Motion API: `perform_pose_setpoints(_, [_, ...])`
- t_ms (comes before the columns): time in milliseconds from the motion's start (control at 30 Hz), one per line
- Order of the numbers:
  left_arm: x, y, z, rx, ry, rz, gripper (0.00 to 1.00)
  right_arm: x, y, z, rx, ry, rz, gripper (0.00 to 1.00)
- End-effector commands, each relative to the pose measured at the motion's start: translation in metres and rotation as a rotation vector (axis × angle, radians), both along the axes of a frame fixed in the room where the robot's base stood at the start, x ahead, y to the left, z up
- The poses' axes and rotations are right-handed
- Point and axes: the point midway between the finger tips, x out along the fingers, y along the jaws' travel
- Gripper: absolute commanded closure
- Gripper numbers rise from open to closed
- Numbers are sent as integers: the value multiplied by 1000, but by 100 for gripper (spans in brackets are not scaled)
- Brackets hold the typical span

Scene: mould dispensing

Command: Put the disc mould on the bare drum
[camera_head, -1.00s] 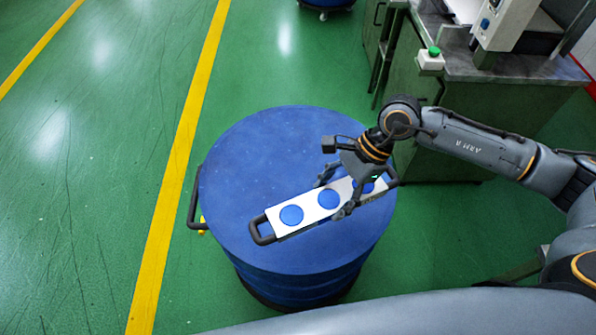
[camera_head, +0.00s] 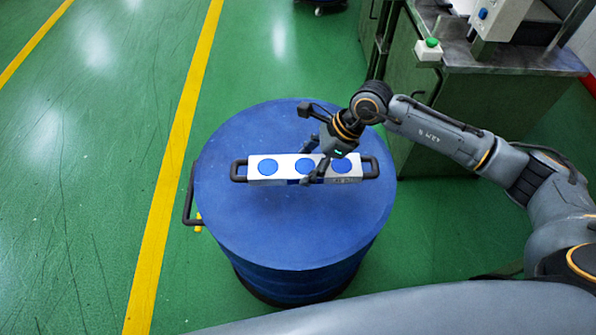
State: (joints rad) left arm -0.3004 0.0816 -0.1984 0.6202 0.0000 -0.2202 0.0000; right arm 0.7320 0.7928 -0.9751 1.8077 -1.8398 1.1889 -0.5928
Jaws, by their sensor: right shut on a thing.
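The disc mould (camera_head: 285,167) is a white bar with blue discs in a row and a black handle at each end. It is over the top of the blue drum (camera_head: 290,220), lying nearly level across the picture. I cannot tell whether it touches the drum top or is held just above it. My right gripper (camera_head: 312,165) is shut on the mould, right of its middle, with its fingers across the bar. The gripper hides a little of the bar. My left gripper is not in view.
A green cabinet bench (camera_head: 480,66) with a green button box (camera_head: 429,48) stands at the upper right. A yellow floor line (camera_head: 170,170) runs left of the drum. The floor at left is clear.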

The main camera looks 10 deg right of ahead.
Motion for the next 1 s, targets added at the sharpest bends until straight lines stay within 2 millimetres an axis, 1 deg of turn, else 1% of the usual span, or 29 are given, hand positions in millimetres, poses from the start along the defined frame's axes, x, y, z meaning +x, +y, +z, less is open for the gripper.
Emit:
perform_pose_setpoints(33, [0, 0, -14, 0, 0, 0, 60, 11, 4, -12, 5, -4, -1, 97])
perform_pose_setpoints(100, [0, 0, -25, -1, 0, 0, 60, 20, 6, -25, 5, -4, -1, 97])
perform_pose_setpoints(200, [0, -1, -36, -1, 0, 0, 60, 31, 8, -38, 4, -5, 0, 97])
perform_pose_setpoints(333, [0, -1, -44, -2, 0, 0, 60, 41, 10, -47, 4, -6, 1, 97])
perform_pose_setpoints(567, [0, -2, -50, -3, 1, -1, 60, 47, 11, -53, 4, -5, 1, 97])
perform_pose_setpoints(667, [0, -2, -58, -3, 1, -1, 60, 52, 13, -62, 4, -5, 1, 97])
perform_pose_setpoints(833, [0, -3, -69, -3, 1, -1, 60, 52, 13, -86, 4, -3, 1, 97])
perform_pose_setpoints(900, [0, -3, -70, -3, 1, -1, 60, 52, 13, -90, 4, -4, 1, 97])
perform_pose_setpoints(1000, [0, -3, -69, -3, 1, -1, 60, 53, 13, -89, 4, -5, 1, 97])
